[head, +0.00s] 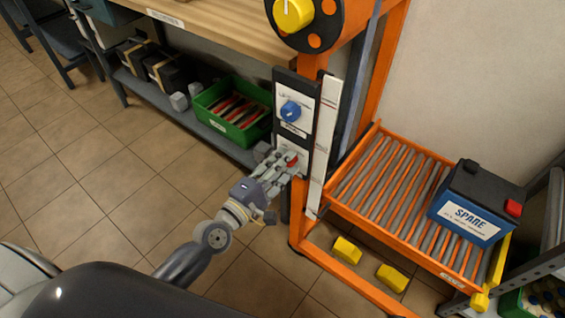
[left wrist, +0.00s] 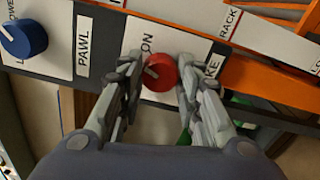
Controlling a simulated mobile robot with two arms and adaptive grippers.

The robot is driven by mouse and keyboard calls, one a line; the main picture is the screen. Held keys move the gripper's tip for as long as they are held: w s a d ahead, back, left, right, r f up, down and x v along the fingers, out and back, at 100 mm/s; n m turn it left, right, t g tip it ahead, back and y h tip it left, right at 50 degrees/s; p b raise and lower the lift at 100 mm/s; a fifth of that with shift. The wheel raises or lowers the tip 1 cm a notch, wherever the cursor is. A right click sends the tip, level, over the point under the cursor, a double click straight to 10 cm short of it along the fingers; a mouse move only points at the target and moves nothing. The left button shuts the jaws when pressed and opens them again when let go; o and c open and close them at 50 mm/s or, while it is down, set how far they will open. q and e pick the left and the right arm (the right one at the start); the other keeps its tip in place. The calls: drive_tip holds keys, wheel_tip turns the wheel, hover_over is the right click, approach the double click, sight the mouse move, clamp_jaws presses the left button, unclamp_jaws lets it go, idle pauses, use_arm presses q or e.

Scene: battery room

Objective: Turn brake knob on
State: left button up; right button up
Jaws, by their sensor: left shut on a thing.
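The red brake knob (head: 292,158) sits low on the white plate of the orange frame's control panel. In the left wrist view, the red knob (left wrist: 161,72) lies between my fingers, with "ON" above it and the letters "KE" to its right. A pale pointer mark shows on the left part of its face. My left gripper (head: 286,165) is shut on the knob, with a finger on each side; the fingers (left wrist: 160,82) hide parts of the plate. My right gripper is not in view.
A blue knob (head: 290,111) labelled PAWL is above the red one. A yellow knob (head: 293,14) is at the top. A roller tray (head: 376,190) with a SPARE battery (head: 470,208) stands to the right. A green bin (head: 217,92) is on the bench's lower shelf.

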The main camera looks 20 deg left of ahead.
use_arm(q)
drive_tip(key=shift+m+p, duration=1)
drive_tip(key=shift+m, duration=1.6)
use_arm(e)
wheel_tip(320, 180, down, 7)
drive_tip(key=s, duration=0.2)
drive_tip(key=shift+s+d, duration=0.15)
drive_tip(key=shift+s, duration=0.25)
use_arm(q)
drive_tip(key=shift+f, duration=0.1)
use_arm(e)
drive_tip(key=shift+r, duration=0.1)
use_arm(q)
drive_tip(key=o, duration=1)
drive_tip(key=shift+o, duration=0.2)
drive_tip(key=v, duration=1.2)
